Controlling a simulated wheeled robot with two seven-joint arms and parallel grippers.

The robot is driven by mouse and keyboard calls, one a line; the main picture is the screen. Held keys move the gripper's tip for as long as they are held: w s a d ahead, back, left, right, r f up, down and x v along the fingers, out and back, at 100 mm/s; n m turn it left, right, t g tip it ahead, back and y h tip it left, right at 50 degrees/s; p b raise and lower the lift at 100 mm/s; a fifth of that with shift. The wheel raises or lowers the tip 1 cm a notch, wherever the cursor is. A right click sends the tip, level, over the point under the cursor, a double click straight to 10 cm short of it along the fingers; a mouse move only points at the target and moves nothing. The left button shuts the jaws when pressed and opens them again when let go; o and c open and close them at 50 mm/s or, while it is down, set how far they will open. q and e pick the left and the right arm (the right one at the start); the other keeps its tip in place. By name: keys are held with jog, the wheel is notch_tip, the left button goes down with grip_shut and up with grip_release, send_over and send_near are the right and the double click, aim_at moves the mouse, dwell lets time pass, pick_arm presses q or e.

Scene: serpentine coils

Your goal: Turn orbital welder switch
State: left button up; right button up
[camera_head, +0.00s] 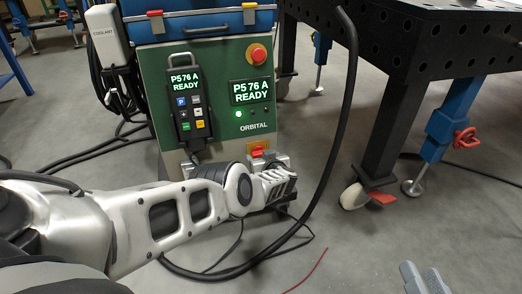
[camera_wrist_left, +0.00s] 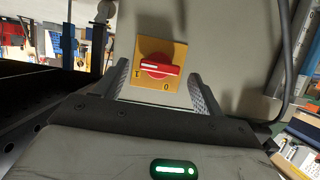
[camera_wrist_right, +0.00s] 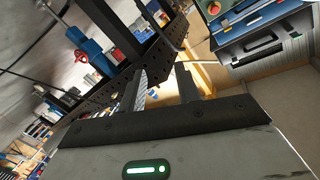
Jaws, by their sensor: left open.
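The orbital welder (camera_head: 205,80) is a green and grey cabinet whose display reads "P5 76 A READY". Its switch is a red rotary knob (camera_wrist_left: 160,68) on a yellow plate (camera_wrist_left: 172,49) marked 1 and 0. The knob's bar lies about level in the left wrist view, the 1 near its left end and the 0 below. My left gripper (camera_head: 282,180) is open in front of the switch, which shows between its fingers (camera_wrist_left: 161,76); contact cannot be told. In the head view the switch (camera_head: 257,151) is partly hidden. My right gripper (camera_head: 425,278) is open and empty, away from the welder.
A red emergency button (camera_head: 258,54) sits higher on the welder. A pendant (camera_head: 190,98) hangs on its front. A black hose (camera_head: 345,110) curves down to the right of my left gripper. A dark perforated table (camera_head: 420,45) stands at the right. Floor in front is mostly clear.

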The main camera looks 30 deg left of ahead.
pick_arm(q)
jog(key=p+v, duration=1.2)
jog(key=v, duration=0.1)
jog(key=shift+s+d+r, duration=0.15)
jog(key=shift+d+r, duration=0.05)
pick_arm(e)
jog(key=s+d+f+n+g+h, duration=0.1)
jog(key=d+f+g+h, duration=0.2)
jog(key=f+g+h, duration=0.1)
jog(key=shift+s+d+f+g, duration=0.25)
jog(key=shift+d+f+g, duration=0.1)
jog(key=shift+f+g, duration=0.2)
